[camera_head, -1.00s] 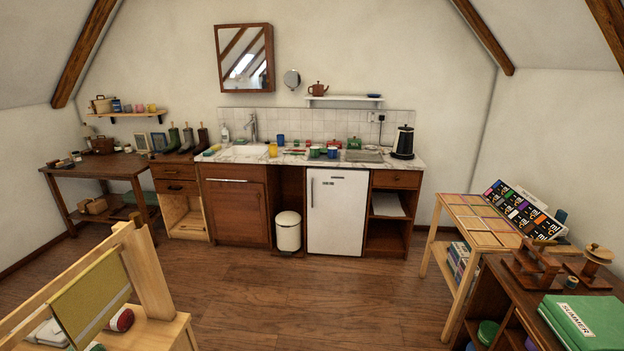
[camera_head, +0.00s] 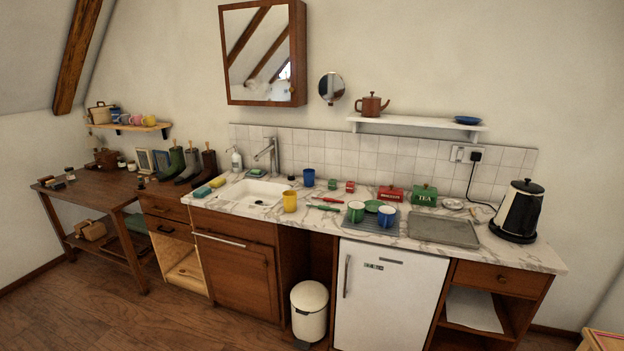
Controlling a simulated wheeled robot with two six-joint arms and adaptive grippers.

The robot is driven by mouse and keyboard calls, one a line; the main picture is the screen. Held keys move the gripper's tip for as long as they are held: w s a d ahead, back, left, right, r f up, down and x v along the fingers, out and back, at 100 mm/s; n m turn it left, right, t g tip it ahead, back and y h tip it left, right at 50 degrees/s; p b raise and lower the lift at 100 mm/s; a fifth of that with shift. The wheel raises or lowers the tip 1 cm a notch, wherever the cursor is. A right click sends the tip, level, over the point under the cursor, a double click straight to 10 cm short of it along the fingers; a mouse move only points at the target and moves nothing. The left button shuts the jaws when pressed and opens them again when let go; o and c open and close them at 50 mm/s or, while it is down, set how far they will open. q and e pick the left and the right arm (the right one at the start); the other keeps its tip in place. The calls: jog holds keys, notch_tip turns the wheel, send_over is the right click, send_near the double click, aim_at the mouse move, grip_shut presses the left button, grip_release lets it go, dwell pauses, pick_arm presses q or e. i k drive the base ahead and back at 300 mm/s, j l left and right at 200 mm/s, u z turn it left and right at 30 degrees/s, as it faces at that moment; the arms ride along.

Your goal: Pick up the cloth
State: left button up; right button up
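Neither of my grippers is in view. Nothing in view is clearly a cloth. A flat white sheet (camera_head: 474,309) lies in the open compartment at the right end of the counter; I cannot tell whether it is cloth or paper. A small blue-green block (camera_head: 202,192) and a yellow and green one (camera_head: 217,182) lie left of the sink and look like sponges.
The marble counter (camera_head: 510,252) holds a sink (camera_head: 252,194), mugs, tins, a grey board (camera_head: 444,230) and a black kettle (camera_head: 518,211). A white bin (camera_head: 309,311) stands below, beside the white fridge (camera_head: 388,297). Wooden floor (camera_head: 95,310) is clear at left.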

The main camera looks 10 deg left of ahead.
aim_at(203, 192)
jog(key=i+j+u, duration=0.2)
jog(key=i+u, duration=0.5)
jog(key=u, duration=0.15)
jog(key=i+u, duration=0.4)
jog(key=i+l+u, duration=0.2)
jog(key=i+u, duration=0.2)
jog(key=i+j+z, duration=0.2)
jog(key=i, duration=0.35)
jog(key=i+j+z, duration=0.2)
jog(key=i+j, duration=0.15)
jog(key=i, duration=0.2)
